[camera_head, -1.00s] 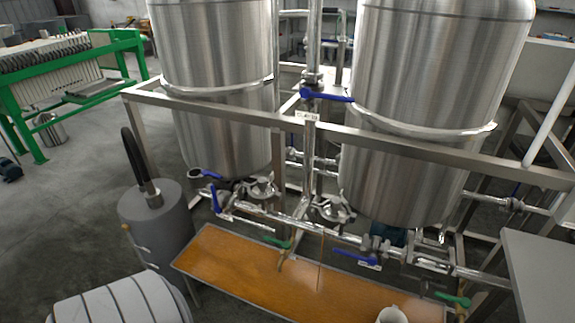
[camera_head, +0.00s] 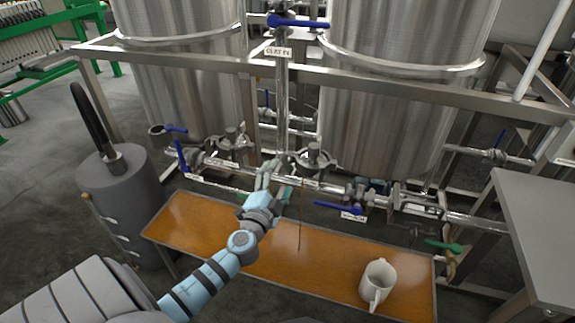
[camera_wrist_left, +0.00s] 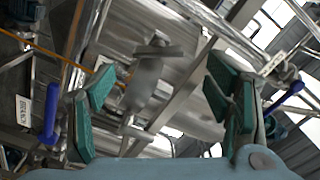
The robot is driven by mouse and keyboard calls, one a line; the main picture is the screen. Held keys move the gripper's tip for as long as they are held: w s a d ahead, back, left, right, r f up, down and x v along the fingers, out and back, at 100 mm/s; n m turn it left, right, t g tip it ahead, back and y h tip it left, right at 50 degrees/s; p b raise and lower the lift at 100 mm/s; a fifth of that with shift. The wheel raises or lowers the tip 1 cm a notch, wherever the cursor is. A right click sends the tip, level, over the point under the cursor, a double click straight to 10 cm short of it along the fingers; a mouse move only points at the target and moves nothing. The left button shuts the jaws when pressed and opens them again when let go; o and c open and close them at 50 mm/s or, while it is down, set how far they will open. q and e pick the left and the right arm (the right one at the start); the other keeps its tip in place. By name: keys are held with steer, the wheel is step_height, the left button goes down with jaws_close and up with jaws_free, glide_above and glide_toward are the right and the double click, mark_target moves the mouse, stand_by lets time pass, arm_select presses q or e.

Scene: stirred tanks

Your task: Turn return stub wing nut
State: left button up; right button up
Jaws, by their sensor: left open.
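My left gripper (camera_head: 277,181) is open and empty, reaching over the orange-brown tray to the pipework in front of the tanks. In the left wrist view its green-padded fingers (camera_wrist_left: 162,92) stand wide apart. A grey metal clamp with a wing nut (camera_wrist_left: 147,80) shows between and beyond them, apart from both pads. In the head view two clamp fittings show, one left (camera_head: 232,142) and one right (camera_head: 315,157), the right one just beside my fingertips. I cannot tell for certain which is the return stub's.
Blue valve handles (camera_head: 339,208) and a green one (camera_head: 443,246) stick out from the pipes. A frame rail (camera_head: 400,92) crosses the tanks above. A grey cylinder (camera_head: 118,195) stands left.

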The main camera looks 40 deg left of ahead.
mark_target(286, 168)
arm_select(q)
steer(key=x, duration=0.7)
steer(key=shift+w+b, duration=0.3)
steer(key=shift+b, duration=0.1)
steer(key=shift+c, duration=0.4)
steer(key=c, duration=1.1)
steer(key=shift+m, duration=0.4)
steer(key=shift+f+m, duration=0.15)
steer(key=shift+m, duration=2.35)
